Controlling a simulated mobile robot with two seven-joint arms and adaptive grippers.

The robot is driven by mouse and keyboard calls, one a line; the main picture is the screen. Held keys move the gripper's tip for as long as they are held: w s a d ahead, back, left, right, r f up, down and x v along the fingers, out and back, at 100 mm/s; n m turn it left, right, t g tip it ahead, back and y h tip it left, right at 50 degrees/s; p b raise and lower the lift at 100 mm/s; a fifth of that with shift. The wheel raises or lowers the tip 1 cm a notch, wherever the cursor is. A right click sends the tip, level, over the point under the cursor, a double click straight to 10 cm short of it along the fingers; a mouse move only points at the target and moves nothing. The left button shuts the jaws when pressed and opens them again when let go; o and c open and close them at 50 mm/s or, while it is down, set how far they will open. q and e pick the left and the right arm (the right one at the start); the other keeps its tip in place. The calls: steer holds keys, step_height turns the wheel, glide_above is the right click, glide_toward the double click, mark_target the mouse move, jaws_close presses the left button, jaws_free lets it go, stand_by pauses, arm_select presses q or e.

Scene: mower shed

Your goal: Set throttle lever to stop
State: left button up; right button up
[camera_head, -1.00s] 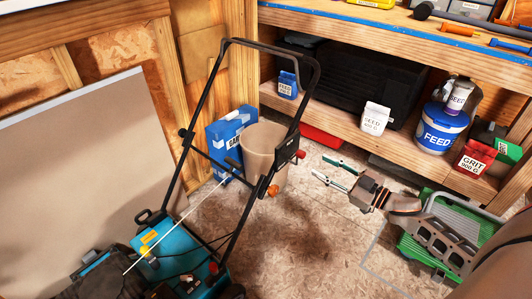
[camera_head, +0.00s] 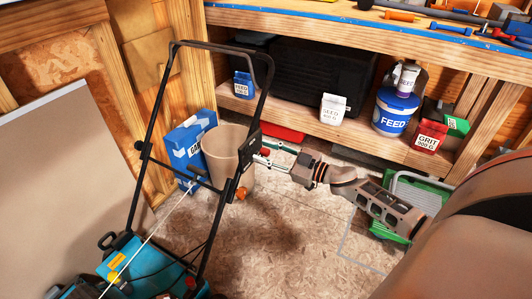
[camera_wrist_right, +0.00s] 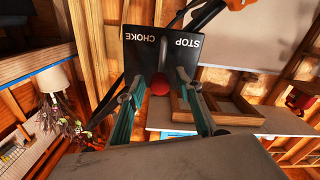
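The throttle lever's red knob (camera_wrist_right: 160,85) shows in the right wrist view, in front of a black plate (camera_wrist_right: 160,48) marked STOP and CHOKE. Both words appear upside down, with CHOKE at left and STOP at right. My right gripper (camera_wrist_right: 162,92) is open, with one finger on each side of the knob and visible gaps. In the head view, my right gripper (camera_head: 263,152) reaches from the right to the control plate (camera_head: 250,148) on the mower handle (camera_head: 160,110). The red knob (camera_head: 264,151) lies by its fingertips. My left gripper is not in view.
An orange knob (camera_head: 241,194) sits lower on the handle. A beige bin (camera_head: 220,150) and a blue box (camera_head: 188,140) stand behind the mower. The workbench shelf (camera_head: 300,122) is behind my right arm. Floor right of the mower is mostly clear.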

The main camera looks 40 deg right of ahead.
steer(key=c, duration=1)
